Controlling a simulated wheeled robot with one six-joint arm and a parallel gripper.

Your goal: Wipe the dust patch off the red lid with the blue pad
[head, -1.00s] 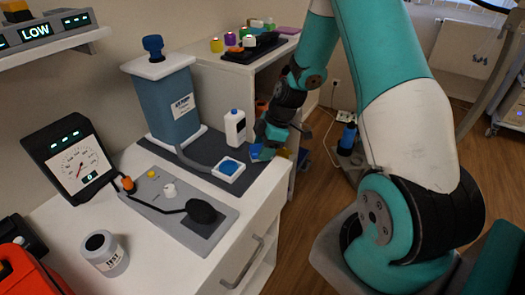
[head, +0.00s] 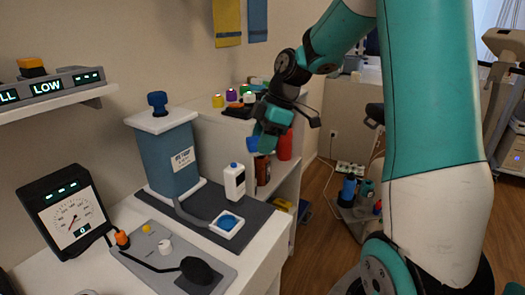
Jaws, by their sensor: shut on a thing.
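My gripper (head: 266,140) is in the middle of the head view, raised beyond the far edge of the white counter. It is shut on a small blue thing that looks like the blue pad (head: 253,144), partly covered by the fingers. The pad hangs in the air, with a white bottle lower down to its left. I cannot make out the red lid or any dust patch in this view.
A white bottle (head: 234,182) and a blue pump box (head: 172,158) stand on a dark mat. A brown bottle (head: 262,170) and a red cylinder (head: 285,146) are near my gripper. Small coloured-lid jars (head: 232,96) stand behind. A gauge (head: 72,218) stands left.

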